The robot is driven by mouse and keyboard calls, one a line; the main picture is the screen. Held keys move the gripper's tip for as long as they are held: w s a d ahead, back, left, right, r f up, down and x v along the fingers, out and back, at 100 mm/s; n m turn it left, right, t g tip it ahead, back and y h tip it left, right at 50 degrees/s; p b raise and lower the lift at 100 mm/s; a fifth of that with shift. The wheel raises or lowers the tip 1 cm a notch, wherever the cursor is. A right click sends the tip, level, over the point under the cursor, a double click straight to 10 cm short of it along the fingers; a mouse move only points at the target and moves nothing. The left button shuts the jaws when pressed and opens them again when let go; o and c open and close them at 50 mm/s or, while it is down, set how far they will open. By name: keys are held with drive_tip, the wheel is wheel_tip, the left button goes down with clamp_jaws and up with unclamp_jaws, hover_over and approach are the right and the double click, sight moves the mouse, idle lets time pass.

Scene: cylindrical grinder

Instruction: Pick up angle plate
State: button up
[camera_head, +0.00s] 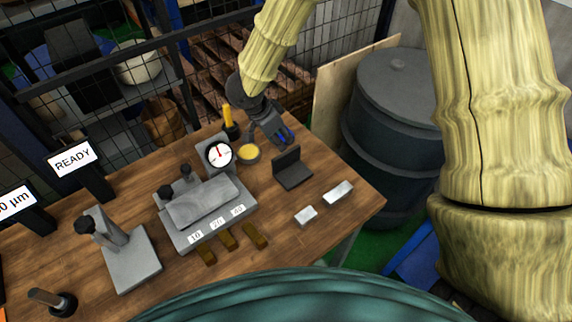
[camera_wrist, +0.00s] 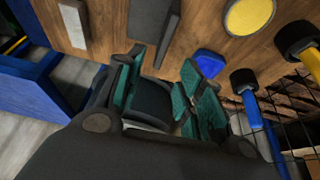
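The angle plate (camera_head: 292,170) is a dark grey L-shaped piece with an upright wall and a flat foot, standing on the wooden bench right of the dial gauge. My gripper (camera_head: 283,136) is above the bench, just behind the plate and apart from it. In the wrist view, my gripper (camera_wrist: 165,85) shows its green-lined fingers spread with a gap between them. The angle plate also shows there as a dark slab (camera_wrist: 153,20) beyond the fingers, partly cut off by the top edge. Nothing is visibly held.
A yellow-topped round dish (camera_head: 248,153) and the dial gauge (camera_head: 219,155) stand left. A grey fixture (camera_head: 205,205) occupies mid-bench. A dark drum (camera_head: 398,105) stands beyond the right edge.

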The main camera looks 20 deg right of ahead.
drive_tip(key=shift+w, duration=0.2)
drive_tip(key=p, duration=0.1)
hover_over(286, 153)
drive_tip(key=a, duration=0.2)
drive_tip(key=f, duration=0.4)
drive_tip(key=shift+d+f, duration=0.2)
drive_tip(key=shift+f, duration=0.1)
drive_tip(key=shift+d+f+p, duration=0.3)
drive_tip(key=shift+f+p, duration=0.1)
drive_tip(key=shift+f, duration=0.2)
drive_tip(key=p+x, duration=0.1)
drive_tip(key=x, duration=0.2)
drive_tip(key=shift+s+a, duration=0.15)
drive_tip(key=shift+a, duration=0.05)
drive_tip(key=shift+d+f, duration=0.3)
drive_tip(key=shift+f, duration=0.3)
drive_tip(key=shift+f+p, duration=0.25)
drive_tip(key=shift+p, duration=0.05)
clamp_jaws()
